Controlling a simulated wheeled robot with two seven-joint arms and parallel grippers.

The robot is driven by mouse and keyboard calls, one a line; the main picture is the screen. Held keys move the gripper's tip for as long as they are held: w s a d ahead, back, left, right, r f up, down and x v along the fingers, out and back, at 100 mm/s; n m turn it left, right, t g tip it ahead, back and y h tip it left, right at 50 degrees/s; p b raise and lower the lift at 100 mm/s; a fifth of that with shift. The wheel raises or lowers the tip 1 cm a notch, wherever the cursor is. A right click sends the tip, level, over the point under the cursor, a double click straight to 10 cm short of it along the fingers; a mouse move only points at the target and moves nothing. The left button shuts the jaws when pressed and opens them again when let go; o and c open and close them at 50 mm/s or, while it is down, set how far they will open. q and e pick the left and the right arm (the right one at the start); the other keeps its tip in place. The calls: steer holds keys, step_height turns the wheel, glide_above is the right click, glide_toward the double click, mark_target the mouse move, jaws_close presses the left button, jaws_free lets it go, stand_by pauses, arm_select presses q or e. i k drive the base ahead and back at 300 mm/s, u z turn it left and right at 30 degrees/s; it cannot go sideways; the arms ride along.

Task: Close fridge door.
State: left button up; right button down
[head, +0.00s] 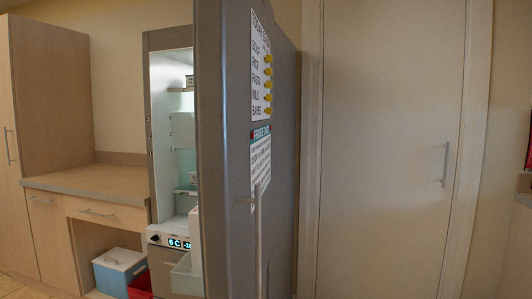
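The fridge door (222,150) stands wide open, swung out toward me. Its grey outer face (285,170) carries two paper notes (261,70) with yellow magnets, and a long upright handle (258,240) below them. To the left of the door edge, the lit fridge interior (182,130) shows shelves with a few items. A small display panel (178,243) is low in the fridge. The door hides the right part of the interior. Neither gripper is in view.
A wooden counter (100,182) with drawers and a tall cabinet (50,90) stand at the left. A blue and white cooler box (120,268) and a red crate (141,284) sit on the floor below. A closed white door (390,150) is at the right.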

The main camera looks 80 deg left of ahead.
mark_target(232, 39)
steer(key=u, duration=2.6)
steer(key=i, duration=0.5)
